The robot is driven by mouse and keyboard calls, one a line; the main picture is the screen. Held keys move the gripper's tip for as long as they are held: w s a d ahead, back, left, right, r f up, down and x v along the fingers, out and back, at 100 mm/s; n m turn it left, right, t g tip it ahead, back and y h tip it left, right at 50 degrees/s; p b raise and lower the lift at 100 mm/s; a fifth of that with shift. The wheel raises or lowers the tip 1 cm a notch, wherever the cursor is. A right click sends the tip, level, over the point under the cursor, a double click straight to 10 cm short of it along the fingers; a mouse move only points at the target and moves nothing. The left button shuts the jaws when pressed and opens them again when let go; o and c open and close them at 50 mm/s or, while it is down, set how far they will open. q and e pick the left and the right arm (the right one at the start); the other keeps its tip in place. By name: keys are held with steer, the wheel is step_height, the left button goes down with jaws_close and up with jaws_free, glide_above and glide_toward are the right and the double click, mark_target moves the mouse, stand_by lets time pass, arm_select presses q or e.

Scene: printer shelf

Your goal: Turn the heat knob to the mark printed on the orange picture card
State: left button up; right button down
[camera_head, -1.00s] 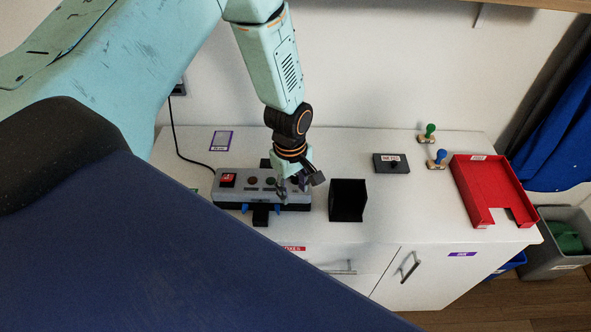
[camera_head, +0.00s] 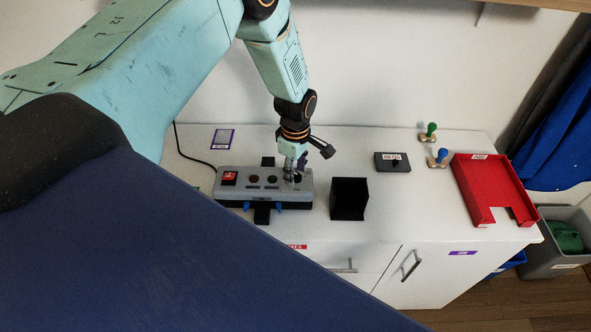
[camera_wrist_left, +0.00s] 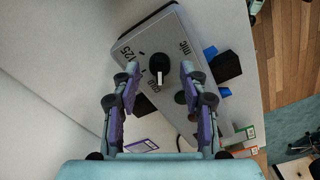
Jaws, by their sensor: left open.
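The heat device is a grey control box (camera_head: 240,189) on the white cabinet top. In the left wrist view, a black round knob (camera_wrist_left: 159,62) with a white pointer sits on the box face (camera_wrist_left: 200,75); its pointer is toward the bottom of the picture. Printed marks, including one like "125", lie around it. My left gripper (camera_head: 296,177) is over the box's right end. In the wrist view its open fingers (camera_wrist_left: 159,70) stand on either side of the knob; contact cannot be told. My right gripper is not in view.
The box also has a red switch (camera_head: 229,178) and round buttons. A black open box (camera_head: 348,199) stands just right of it. Further right are a dark labelled block (camera_head: 391,163), two stamps and a red tray (camera_head: 480,205). A purple-edged card (camera_head: 222,139) lies behind.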

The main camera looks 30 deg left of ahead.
arm_select(q)
steer(key=shift+d, duration=0.2)
steer(key=shift+a+f, duration=0.15)
steer(key=shift+a, duration=0.15)
steer(key=c, duration=0.4)
steer(key=shift+d, duration=0.15)
jaws_close()
